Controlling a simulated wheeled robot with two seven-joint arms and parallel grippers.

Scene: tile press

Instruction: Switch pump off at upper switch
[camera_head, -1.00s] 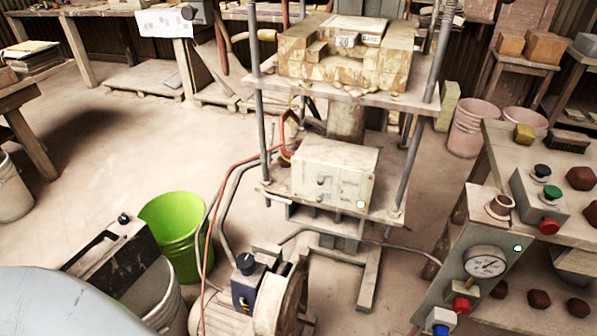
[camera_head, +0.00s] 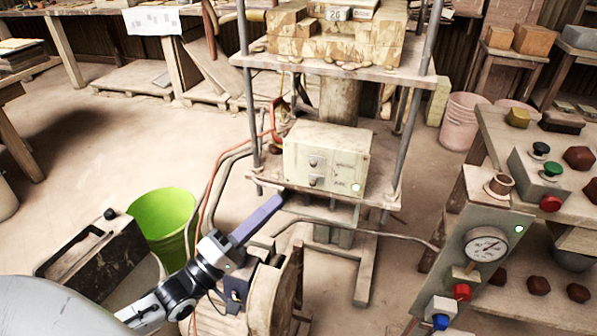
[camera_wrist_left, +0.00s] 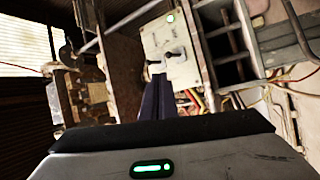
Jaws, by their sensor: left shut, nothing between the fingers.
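A pale switch box (camera_head: 335,141) sits on the press's lower shelf, with two small toggles on its front. The upper switch (camera_head: 315,162) is above the lower switch (camera_head: 315,181); a lit green lamp (camera_head: 356,187) is at lower right. My left gripper (camera_head: 278,200) is shut and empty, below and left of the box, pointing toward it. In the left wrist view, the shut fingers (camera_wrist_left: 158,78) point at the box (camera_wrist_left: 160,38), with their tips just short of the toggles in the picture. Contact is not visible. The lever positions are too small to tell. My right gripper is out of view.
The pump motor (camera_head: 275,290) stands under my left arm. Steel posts (camera_head: 407,140) flank the box, and stacked blocks (camera_head: 335,45) rest on the platen above it. A green bucket (camera_head: 163,215) is at left. A gauge panel (camera_head: 470,275) with buttons stands at right.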

